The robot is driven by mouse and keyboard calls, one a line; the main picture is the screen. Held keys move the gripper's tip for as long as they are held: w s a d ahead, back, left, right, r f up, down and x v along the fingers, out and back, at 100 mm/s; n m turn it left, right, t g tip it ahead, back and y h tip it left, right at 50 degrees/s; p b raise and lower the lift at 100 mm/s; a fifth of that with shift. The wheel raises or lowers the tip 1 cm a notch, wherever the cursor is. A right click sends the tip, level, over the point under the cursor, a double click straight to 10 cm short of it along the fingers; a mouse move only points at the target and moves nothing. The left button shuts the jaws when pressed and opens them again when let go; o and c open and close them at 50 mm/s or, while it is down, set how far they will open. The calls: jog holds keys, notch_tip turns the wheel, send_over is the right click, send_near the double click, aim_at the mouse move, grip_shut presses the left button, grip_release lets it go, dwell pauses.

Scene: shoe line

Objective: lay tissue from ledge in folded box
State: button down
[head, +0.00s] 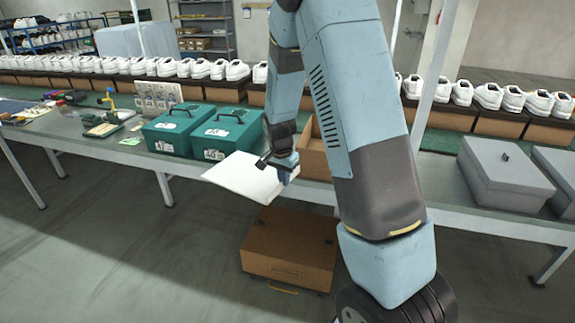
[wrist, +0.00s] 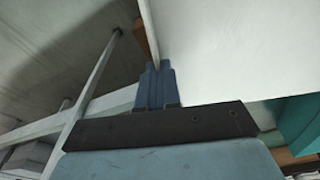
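The tissue is a flat white sheet (head: 240,178), level or slightly tilted in front of the table edge in the head view. My gripper (head: 286,172) is at its right end. In the wrist view the tissue (wrist: 235,50) fills the upper right, and its edge runs between the close-set blue fingers of my gripper (wrist: 156,80), which are shut on it. An open brown cardboard box (head: 313,160) stands on the table just right of and behind my gripper. My arm hides much of the box, and its inside is barely visible.
Two green lidded boxes (head: 172,129) (head: 226,131) stand left of the cardboard box. Grey lidded boxes (head: 505,173) stand to the right. A brown case (head: 290,249) lies below the table edge. White shoes (head: 202,68) line the back.

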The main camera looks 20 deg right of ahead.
notch_tip(320, 180, down, 12)
jog(key=w+d+n+y, duration=0.1)
jog(key=w+n, duration=0.1)
jog(key=n, duration=0.7)
jog(key=shift+w+f+n, duration=0.2)
jog(key=shift+w+n, duration=0.1)
jog(key=shift+w, duration=0.05)
jog(key=shift+d, duration=0.2)
